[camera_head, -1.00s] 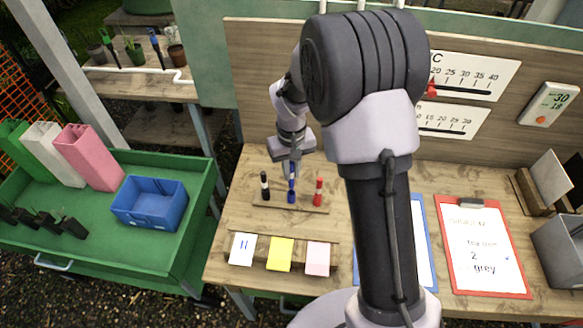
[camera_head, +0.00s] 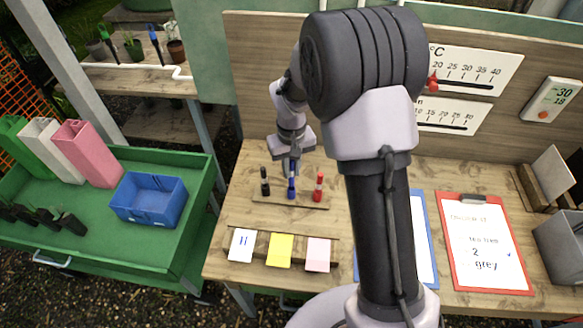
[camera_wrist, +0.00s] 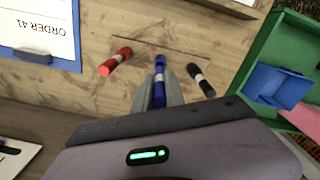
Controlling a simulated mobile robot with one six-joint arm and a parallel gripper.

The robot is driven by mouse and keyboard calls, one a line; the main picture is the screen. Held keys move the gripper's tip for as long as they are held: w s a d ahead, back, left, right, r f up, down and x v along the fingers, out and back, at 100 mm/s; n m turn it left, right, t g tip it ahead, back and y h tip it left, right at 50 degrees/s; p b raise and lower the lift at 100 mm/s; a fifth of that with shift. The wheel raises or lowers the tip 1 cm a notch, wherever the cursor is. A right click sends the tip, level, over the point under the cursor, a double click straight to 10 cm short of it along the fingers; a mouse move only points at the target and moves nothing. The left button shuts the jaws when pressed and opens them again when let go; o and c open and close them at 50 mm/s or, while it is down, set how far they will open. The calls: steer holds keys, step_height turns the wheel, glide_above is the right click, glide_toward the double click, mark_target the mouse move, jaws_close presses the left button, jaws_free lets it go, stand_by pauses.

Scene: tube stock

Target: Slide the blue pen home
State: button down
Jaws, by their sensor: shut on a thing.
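The blue pen (camera_head: 291,188) stands upright at the middle of a low wooden pen rack (camera_head: 276,199) on the bench, between a black pen (camera_head: 265,184) and a red pen (camera_head: 318,187). My gripper (camera_head: 291,172) reaches down from above and is shut on the blue pen. In the wrist view the blue pen (camera_wrist: 159,82) sits between my two fingers (camera_wrist: 158,97), with the red pen (camera_wrist: 116,62) on the left and the black pen (camera_wrist: 201,80) on the right. How deep the blue pen sits in the rack cannot be told.
White, yellow and pink cards (camera_head: 280,251) lie in front of the rack. A red clipboard (camera_head: 447,250) lies to the right, partly past my arm. A green cart (camera_head: 105,250) with a blue bin (camera_head: 148,212) stands at the left. The neighbouring pens are close to my fingers.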

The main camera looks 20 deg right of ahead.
mark_target(292, 186)
steer(key=shift+f+b, duration=0.45)
steer(key=shift+f, duration=0.3)
steer(key=shift+s+f+b, duration=0.1)
steer(key=shift+f+b, duration=0.3)
steer(key=shift+f, duration=0.05)
steer(key=shift+s+a+f+b, duration=0.15)
steer(key=shift+s+f+b, duration=0.2)
steer(key=shift+f+b, duration=0.2)
steer(key=shift+s+a+f+b, duration=0.15)
steer(key=shift+s+f+b, duration=0.2)
steer(key=shift+f+b, duration=0.15)
steer(key=shift+w+d+f, duration=0.35)
steer(key=shift+w, duration=0.2)
steer(key=c, duration=1.3)
jaws_free()
steer(key=shift+r, duration=0.3)
steer(key=shift+r+p, duration=0.15)
steer(key=shift+p, duration=0.2)
